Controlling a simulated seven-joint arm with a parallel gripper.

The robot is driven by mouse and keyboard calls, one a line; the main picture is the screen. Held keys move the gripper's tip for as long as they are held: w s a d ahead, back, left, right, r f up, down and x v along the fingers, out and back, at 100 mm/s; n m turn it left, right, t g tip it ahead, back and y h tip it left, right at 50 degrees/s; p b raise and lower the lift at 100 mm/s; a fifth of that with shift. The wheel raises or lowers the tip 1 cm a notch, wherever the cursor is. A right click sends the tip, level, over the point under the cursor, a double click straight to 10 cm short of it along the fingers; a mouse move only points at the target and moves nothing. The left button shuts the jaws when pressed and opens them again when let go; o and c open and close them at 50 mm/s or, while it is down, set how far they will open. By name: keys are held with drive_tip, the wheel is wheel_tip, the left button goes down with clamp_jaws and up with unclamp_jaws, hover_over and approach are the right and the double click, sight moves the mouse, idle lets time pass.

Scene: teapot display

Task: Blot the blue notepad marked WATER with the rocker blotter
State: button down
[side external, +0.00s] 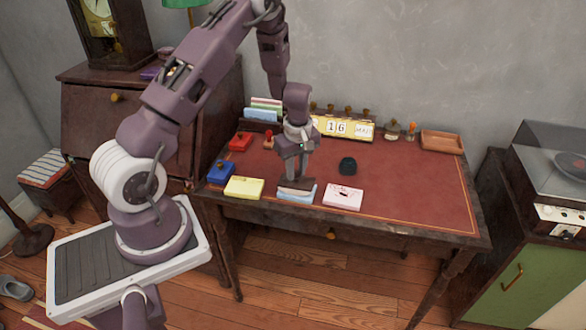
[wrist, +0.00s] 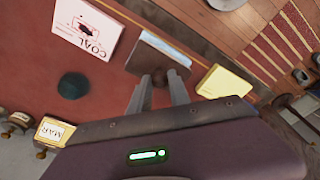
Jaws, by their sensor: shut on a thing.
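My gripper (side external: 297,174) is shut on the rocker blotter (side external: 296,184) by its knob and points down at the front edge of the desk. In the wrist view the knob sits between the two fingers (wrist: 160,84), with the dark blotter body (wrist: 152,60) beyond it. The blue notepad (side external: 296,195) lies directly under the blotter, which covers much of it. Its marking cannot be read. Only a pale edge of the pad (wrist: 168,42) shows in the wrist view. I cannot tell whether the blotter touches the paper.
A yellow notepad (side external: 244,187) lies left of the blue one, and a pink-white notepad marked COAL (wrist: 86,28) lies right. A dark round object (side external: 347,166) is behind. Blue (side external: 221,172) and red (side external: 240,141) boxes stand left.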

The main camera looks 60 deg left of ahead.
drive_tip(key=shift+w+d, duration=0.15)
drive_tip(key=shift+w+d+g+y, duration=0.55)
drive_tip(key=shift+d+g+y, duration=0.05)
drive_tip(key=shift+g+y, duration=0.4)
drive_tip(key=shift+s+a+t+h, duration=0.6)
drive_tip(key=shift+t+h, duration=0.2)
drive_tip(key=shift+h, duration=0.1)
drive_tip(key=shift+r, duration=3.5)
